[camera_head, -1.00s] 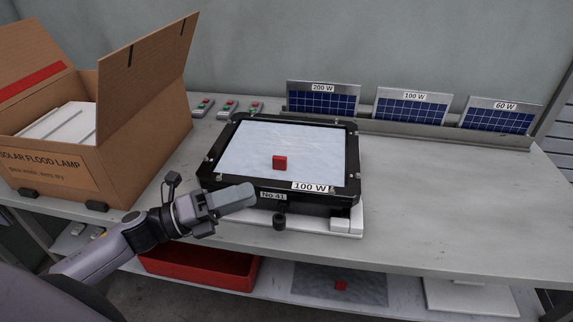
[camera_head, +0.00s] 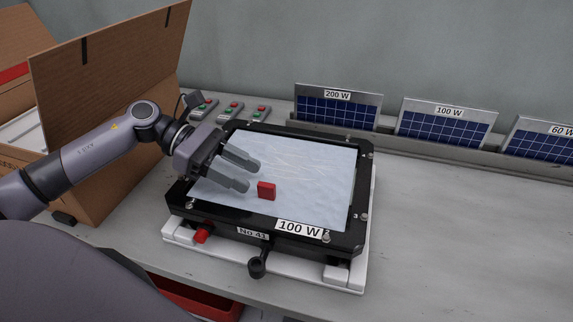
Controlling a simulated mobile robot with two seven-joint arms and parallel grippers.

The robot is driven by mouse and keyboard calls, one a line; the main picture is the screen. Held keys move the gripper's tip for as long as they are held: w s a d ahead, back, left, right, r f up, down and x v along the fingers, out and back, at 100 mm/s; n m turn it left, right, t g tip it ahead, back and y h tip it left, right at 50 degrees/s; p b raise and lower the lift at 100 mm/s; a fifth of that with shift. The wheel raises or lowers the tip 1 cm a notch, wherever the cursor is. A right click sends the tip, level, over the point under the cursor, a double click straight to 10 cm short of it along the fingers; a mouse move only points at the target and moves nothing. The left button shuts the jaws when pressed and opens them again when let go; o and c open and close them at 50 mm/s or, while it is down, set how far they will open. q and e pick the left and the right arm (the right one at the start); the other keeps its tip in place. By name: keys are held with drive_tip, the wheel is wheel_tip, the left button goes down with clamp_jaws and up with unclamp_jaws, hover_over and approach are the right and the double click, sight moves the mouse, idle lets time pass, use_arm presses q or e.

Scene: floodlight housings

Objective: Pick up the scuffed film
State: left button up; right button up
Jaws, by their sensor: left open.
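The scuffed film (camera_head: 315,190) is a pale bluish sheet with whitish scratch marks. It lies over the face of the black floodlight housing (camera_head: 294,238) labelled "100 W" and "No 41". A small red tab (camera_head: 266,190) stands up from the film, left of its middle. My left gripper (camera_head: 245,174) is over the left part of the film, its two fingers apart and pointing right towards the red tab. Nothing is between the fingers. A small gap shows between the fingertips and the tab. My right gripper is out of view.
The housing rests on a white stand (camera_head: 345,281) on the grey bench (camera_head: 450,240). An open cardboard box (camera_head: 105,95) is at the left. Several small switch boxes (camera_head: 230,110) and a rack of solar panels (camera_head: 337,107) stand behind. A red bin (camera_head: 190,297) is below. The bench's right side is clear.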

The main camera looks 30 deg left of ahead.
sight(265, 184)
use_arm(q)
drive_tip(key=p+x, duration=0.1)
drive_tip(key=x, duration=0.5)
drive_tip(key=shift+s+d+r, duration=0.1)
drive_tip(key=shift+s+r, duration=0.05)
drive_tip(key=shift+r, duration=0.05)
clamp_jaws()
